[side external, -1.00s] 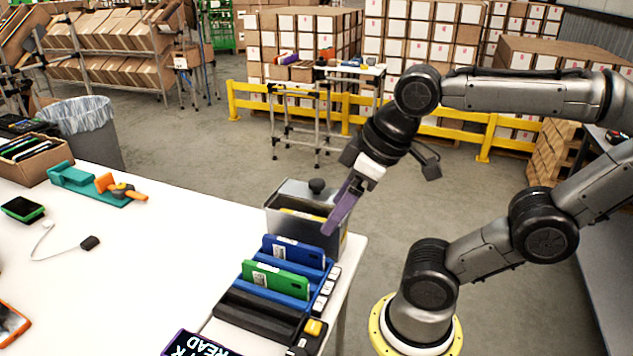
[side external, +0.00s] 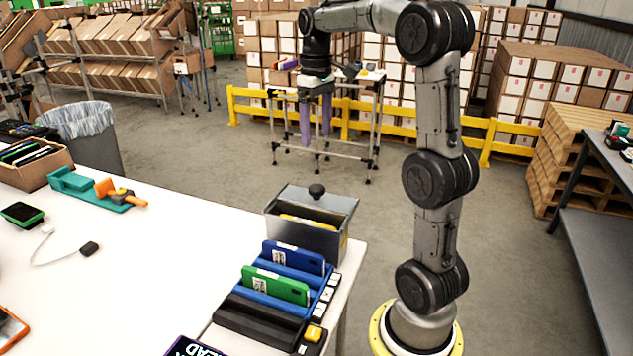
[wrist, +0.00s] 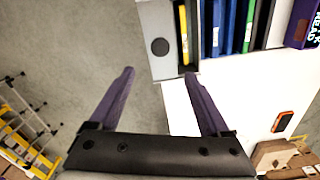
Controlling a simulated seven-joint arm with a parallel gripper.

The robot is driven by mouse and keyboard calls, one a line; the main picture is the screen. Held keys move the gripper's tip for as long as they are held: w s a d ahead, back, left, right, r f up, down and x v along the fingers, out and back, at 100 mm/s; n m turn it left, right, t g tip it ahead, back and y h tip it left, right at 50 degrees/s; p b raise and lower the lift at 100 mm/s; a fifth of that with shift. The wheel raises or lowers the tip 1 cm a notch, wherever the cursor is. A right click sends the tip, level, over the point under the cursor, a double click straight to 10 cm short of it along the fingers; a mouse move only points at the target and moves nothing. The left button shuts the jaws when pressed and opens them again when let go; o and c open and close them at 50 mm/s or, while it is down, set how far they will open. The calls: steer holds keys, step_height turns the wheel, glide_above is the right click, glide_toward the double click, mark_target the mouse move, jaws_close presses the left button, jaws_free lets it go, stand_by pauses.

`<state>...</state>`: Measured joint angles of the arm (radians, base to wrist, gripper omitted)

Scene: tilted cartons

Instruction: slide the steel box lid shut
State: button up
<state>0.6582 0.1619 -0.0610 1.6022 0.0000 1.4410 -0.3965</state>
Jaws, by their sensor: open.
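The steel box (side external: 335,238) stands at the far corner of the white table. Its lid (side external: 335,199), with a round black knob (side external: 317,191), covers only the back part. The front part is open and shows something yellow (side external: 307,220) inside. In the wrist view the lid (wrist: 154,22) and knob (wrist: 160,46) lie ahead of my fingers, with the yellow item (wrist: 183,32) in the gap on the right. My gripper (side external: 315,122) has purple fingers pointing down, high above and beyond the box. It is open and empty in the wrist view (wrist: 159,74), not touching the lid.
A rack with blue and green devices (side external: 275,284) stands close in front of the box. A teal and orange fixture (side external: 98,190) and a cardboard bin (side external: 35,165) are farther left. A yellow rail (side external: 390,135) and steel stand (side external: 345,160) are behind. Much of the tabletop is clear.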

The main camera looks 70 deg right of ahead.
mark_target(317, 187)
step_height(317, 187, down, 14)
steer(key=shift+r, duration=0.25)
steer(key=shift+c, duration=0.2)
jaws_close()
stand_by(0.5)
